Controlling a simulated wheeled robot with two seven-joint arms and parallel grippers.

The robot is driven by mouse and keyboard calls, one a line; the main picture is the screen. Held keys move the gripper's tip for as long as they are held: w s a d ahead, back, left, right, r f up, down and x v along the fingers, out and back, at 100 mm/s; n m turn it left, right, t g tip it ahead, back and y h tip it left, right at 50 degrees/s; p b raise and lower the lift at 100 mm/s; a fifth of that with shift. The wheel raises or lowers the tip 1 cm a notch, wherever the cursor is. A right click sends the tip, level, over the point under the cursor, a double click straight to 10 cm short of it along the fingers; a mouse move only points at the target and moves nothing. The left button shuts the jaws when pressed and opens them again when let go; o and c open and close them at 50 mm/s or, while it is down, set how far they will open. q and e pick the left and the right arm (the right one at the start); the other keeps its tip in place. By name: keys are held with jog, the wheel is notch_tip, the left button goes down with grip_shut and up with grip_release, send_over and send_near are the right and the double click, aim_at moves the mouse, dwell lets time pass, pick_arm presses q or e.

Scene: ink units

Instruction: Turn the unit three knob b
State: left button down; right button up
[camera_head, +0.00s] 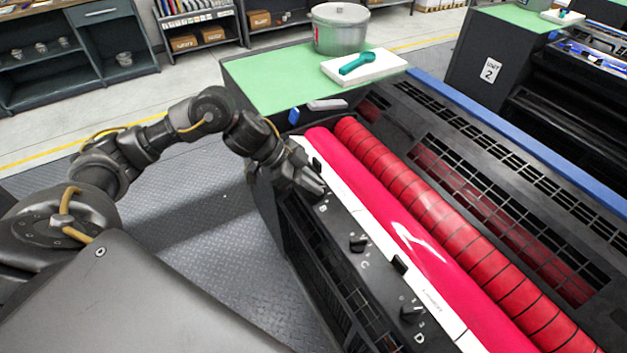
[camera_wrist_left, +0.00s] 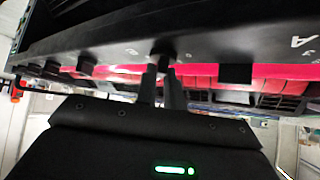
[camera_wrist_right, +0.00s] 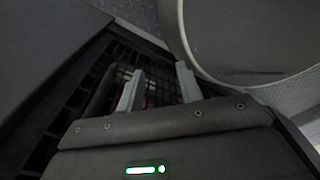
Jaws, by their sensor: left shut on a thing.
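The unit with the red rollers has a black side panel (camera_head: 385,290) with a row of knobs. My left gripper (camera_head: 318,193) reaches the panel's far part, just above the letter B. In the left wrist view my left gripper (camera_wrist_left: 162,75) is shut on a small black knob, knob b (camera_wrist_left: 163,50), which sits beside a small letter. The fingers partly cover it, and its turn angle cannot be told. Knob c (camera_head: 357,242) and knob d (camera_head: 410,312) are free, nearer along the panel. My right gripper (camera_wrist_right: 158,72) shows only in its wrist view, open and empty.
A green top (camera_head: 265,85) at the unit's far end holds a clear bucket (camera_head: 338,30) and a white block (camera_head: 372,66) with a teal scoop (camera_head: 357,64). Unit 2 (camera_head: 490,70) stands at the upper right. The floor left of the unit is clear.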

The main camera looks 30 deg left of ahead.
pick_arm(q)
jog(key=shift+w+r+m+g, duration=0.2)
jog(key=shift+m+g, duration=0.4)
jog(key=shift+m, duration=0.3)
jog(key=m+g, duration=0.1)
jog(key=m, duration=0.1)
jog(key=m+g, duration=0.2)
jog(key=shift+w+f+h, duration=0.1)
jog(key=shift+w+h, duration=0.1)
jog(key=shift+h, duration=0.2)
jog(key=shift+m+g+p, duration=0.4)
jog(key=shift+m+g, duration=0.4)
jog(key=shift+m, duration=0.1)
jog(key=c, duration=1.5)
grip_release()
jog(key=b+v, duration=0.1)
jog(key=v, duration=0.9)
jog(key=shift+w+a+r, duration=0.2)
jog(key=shift+w+r, duration=0.05)
jog(key=shift+r, duration=0.1)
